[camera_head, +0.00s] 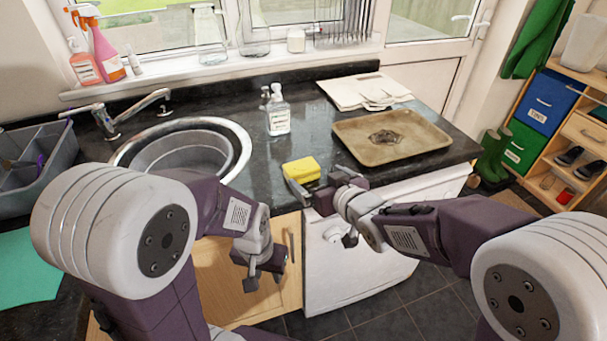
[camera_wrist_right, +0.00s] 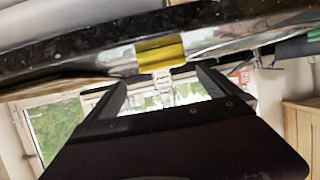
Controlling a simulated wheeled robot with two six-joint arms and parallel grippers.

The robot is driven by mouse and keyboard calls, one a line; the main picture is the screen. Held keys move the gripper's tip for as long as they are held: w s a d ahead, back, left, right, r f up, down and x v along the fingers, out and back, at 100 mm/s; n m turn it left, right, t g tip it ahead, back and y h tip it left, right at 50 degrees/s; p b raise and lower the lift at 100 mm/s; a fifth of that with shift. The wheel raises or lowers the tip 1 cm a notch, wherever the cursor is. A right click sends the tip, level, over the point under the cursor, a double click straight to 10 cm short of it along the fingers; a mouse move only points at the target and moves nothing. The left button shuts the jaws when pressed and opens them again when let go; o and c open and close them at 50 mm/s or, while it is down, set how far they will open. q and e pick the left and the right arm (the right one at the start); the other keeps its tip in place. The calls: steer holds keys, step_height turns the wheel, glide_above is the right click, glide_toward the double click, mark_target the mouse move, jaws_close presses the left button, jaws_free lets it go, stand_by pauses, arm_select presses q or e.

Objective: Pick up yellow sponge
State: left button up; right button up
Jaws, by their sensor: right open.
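The yellow sponge (camera_head: 301,170) lies on the black granite worktop near its front edge, between the sink and the baking tray. My right gripper (camera_head: 319,184) is open at the front edge, just on the near side of the sponge. In the right wrist view the sponge (camera_wrist_right: 160,53) shows beyond and between the two spread fingers of the right gripper (camera_wrist_right: 165,84), with nothing held. My left gripper (camera_head: 265,279) hangs low in front of the wooden cupboard door, away from the sponge. Whether its fingers are apart is unclear.
A soap bottle (camera_head: 278,112) stands behind the sponge. The stained baking tray (camera_head: 435,139) lies to the right, with pale boards (camera_head: 350,91) behind it. The round sink (camera_head: 240,139) and tap (camera_head: 140,106) are to the left. The worktop around the sponge is mostly clear.

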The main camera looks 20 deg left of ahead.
mark_target(302, 168)
steer(key=x, duration=0.4)
steer(key=shift+s+a, duration=0.1)
steer(key=shift+a, duration=0.2)
steer(key=shift+d, duration=0.1)
steer(key=shift+w+f, duration=0.1)
steer(key=shift+w, duration=0.15)
steer(key=x, duration=0.5)
steer(key=shift+s+a, duration=0.15)
steer(key=shift+a, duration=0.05)
arm_select(q)
steer(key=shift+a+f, duration=0.15)
steer(key=shift+a, duration=0.1)
arm_select(e)
steer(key=shift+s+d, duration=0.1)
steer(key=c, duration=1.3)
steer(key=shift+r, duration=0.3)
